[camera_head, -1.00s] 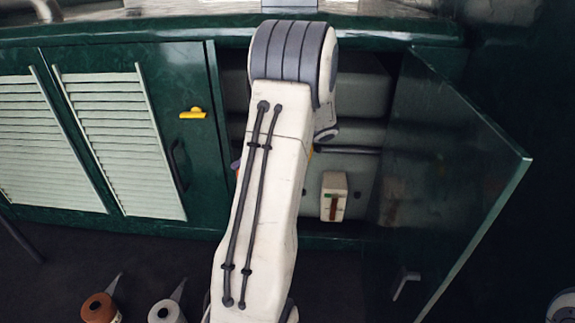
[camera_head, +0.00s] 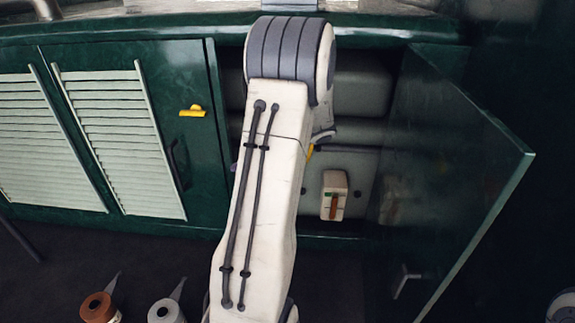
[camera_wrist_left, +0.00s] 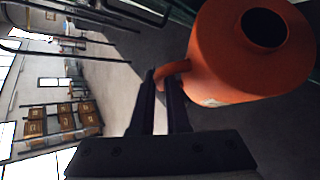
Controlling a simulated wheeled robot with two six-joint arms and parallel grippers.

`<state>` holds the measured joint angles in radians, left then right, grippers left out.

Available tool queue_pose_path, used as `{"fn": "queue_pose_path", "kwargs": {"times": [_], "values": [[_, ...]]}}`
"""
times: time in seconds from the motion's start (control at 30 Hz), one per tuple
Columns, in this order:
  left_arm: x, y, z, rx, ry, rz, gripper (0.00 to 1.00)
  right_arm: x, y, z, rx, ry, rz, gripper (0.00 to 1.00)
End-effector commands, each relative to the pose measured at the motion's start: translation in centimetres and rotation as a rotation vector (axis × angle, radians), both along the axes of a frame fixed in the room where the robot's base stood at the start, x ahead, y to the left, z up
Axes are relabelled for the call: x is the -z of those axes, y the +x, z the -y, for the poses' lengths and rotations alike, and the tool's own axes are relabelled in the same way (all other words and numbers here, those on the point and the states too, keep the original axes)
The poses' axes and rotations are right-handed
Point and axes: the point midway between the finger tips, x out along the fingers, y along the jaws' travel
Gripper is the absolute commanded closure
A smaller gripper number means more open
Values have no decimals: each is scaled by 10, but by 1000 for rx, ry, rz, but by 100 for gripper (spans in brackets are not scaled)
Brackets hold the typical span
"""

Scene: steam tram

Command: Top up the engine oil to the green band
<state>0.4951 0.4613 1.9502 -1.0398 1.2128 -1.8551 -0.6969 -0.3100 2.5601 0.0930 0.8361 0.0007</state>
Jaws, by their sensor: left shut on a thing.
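An orange can (camera_wrist_left: 235,60) with a dark round opening fills the upper right of the left wrist view. My left gripper (camera_wrist_left: 165,78) is shut on its side handle (camera_wrist_left: 172,72). In the head view my left arm hides the gripper and the can. A cream gauge block (camera_head: 336,181) is inside the open cabinet, right of my arm. Its upright window (camera_head: 334,205) shows reddish-brown with a little green near its upper part; the exact level is too small to read. My right gripper is not in view.
The green cabinet door (camera_head: 455,170) stands open at the right.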

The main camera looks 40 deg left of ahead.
Motion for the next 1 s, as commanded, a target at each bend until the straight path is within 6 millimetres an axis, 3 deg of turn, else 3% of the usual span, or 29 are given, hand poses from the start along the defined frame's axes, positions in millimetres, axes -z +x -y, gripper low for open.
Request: {"fn": "queue_pose_path", "kwargs": {"times": [0.07,0.3,0.57,1.0], "values": [[4,-1,0,-1,4,16,100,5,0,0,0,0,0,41],[44,-11,1,-2,21,220,100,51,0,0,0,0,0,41],[52,-13,1,-2,27,310,100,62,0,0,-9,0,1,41],[89,-6,0,-1,47,533,100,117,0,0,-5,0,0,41]]}}
